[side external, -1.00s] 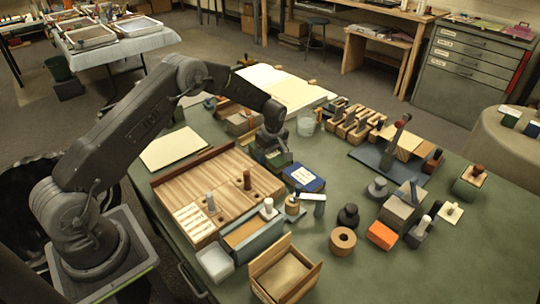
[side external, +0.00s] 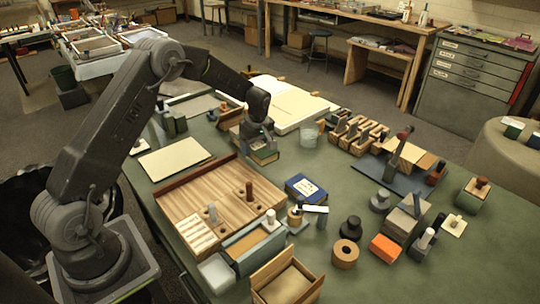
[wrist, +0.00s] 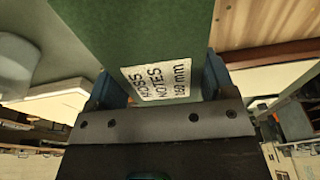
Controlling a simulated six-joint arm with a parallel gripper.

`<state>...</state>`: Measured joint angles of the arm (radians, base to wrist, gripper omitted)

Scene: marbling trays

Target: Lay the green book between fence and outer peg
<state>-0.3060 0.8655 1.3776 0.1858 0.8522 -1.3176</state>
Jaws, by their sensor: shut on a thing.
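My gripper (side external: 260,135) is shut on the green book (side external: 264,156), which it holds beyond the far corner of the wooden board (side external: 178,197). In the wrist view the green book (wrist: 140,35) lies between the two fingers of my gripper (wrist: 160,85), and its white label reads MOSS NOTES. A red-brown fence (side external: 195,177) runs along the board's far-left edge. Which is the outer peg, I cannot tell. The book's clearance above the table is unclear.
A blue book (side external: 305,187) lies right of the board. A cream sheet (side external: 174,158) lies behind the fence. The board between fence and pegs looks clear.

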